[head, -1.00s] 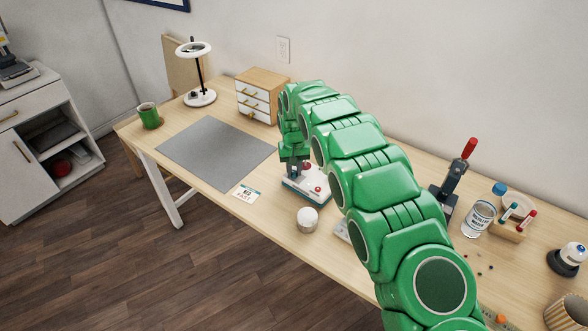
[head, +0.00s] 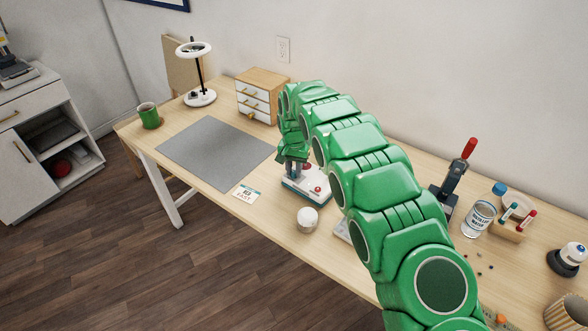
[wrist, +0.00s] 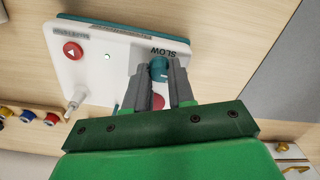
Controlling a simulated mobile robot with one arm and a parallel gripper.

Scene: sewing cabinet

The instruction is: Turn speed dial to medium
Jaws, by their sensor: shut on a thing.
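The speed dial is a teal knob (wrist: 159,67) on a white control box (wrist: 105,62) with a teal edge. The word SLOW is printed beside the knob in the wrist view. My gripper (wrist: 163,72) has its two grey fingers on either side of the knob and is shut on it. The dial's pointer and its other marks are hidden by the fingers. In the head view the control box (head: 318,188) stands on the table, and my gripper (head: 293,166) reaches down onto its left part. The knob is hidden there.
A red button (wrist: 73,50) is on the box. A small card (head: 246,194) lies left of the box and a white round-topped item (head: 307,219) stands in front. A grey mat (head: 216,152) lies to the left. A small drawer unit (head: 262,95) stands behind.

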